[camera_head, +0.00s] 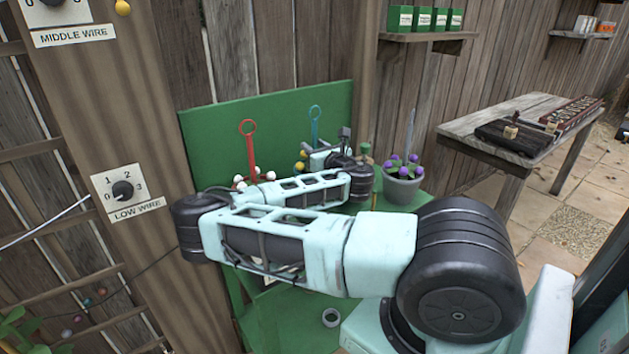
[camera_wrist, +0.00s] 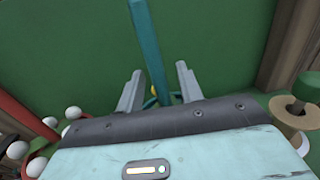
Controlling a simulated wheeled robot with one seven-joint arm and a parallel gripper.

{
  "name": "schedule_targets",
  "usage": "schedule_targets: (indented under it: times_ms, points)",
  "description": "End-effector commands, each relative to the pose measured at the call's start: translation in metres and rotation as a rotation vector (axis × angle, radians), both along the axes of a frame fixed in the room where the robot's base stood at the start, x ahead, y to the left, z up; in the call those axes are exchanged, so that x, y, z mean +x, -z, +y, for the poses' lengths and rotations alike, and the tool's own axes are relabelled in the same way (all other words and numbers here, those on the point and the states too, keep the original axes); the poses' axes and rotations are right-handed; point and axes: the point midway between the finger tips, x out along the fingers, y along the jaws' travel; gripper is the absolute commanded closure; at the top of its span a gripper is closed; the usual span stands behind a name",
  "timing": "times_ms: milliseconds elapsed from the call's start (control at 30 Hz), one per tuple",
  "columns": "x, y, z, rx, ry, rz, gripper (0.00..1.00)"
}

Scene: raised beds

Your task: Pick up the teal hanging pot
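The teal hanging pot (camera_head: 314,122) stands in front of the green backboard, with a tall teal stem ending in a ring and yellow balls low beside it. My arm hides its body in the head view. In the wrist view its teal stem (camera_wrist: 150,45) rises between the two grey fingers of my gripper (camera_wrist: 158,75). The fingers are apart, with a gap visible on both sides of the stem. Some yellow shows low behind the stem. In the head view my gripper (camera_head: 335,156) is at the teal pot, its fingertips not clear.
A red ring-topped hanger (camera_head: 248,150) with white balls is left of the teal one. A grey pot (camera_head: 403,186) with purple balls stands right. The green backboard (camera_head: 215,135) is close behind. A wooden table (camera_head: 470,130) is further right.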

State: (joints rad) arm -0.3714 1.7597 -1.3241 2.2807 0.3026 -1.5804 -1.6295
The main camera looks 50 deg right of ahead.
Motion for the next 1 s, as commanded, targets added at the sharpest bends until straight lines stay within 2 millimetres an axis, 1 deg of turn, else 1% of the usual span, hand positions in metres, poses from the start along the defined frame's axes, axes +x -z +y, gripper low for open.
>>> schedule_targets:
  times_ms: [100,267,300,400,1000]
  points:
    - [0.0038,0.0000,-0.0012,0.000,-0.001,0.000,0.63]
    - [0.0034,0.0003,-0.0012,-0.001,0.000,0.000,0.63]
    - [0.0034,0.0003,-0.0012,-0.001,0.000,0.000,0.75]
    - [0.0033,0.0003,-0.0012,-0.001,0.000,0.000,1.00]
    - [0.0032,0.0003,-0.0010,0.000,0.000,0.000,1.00]
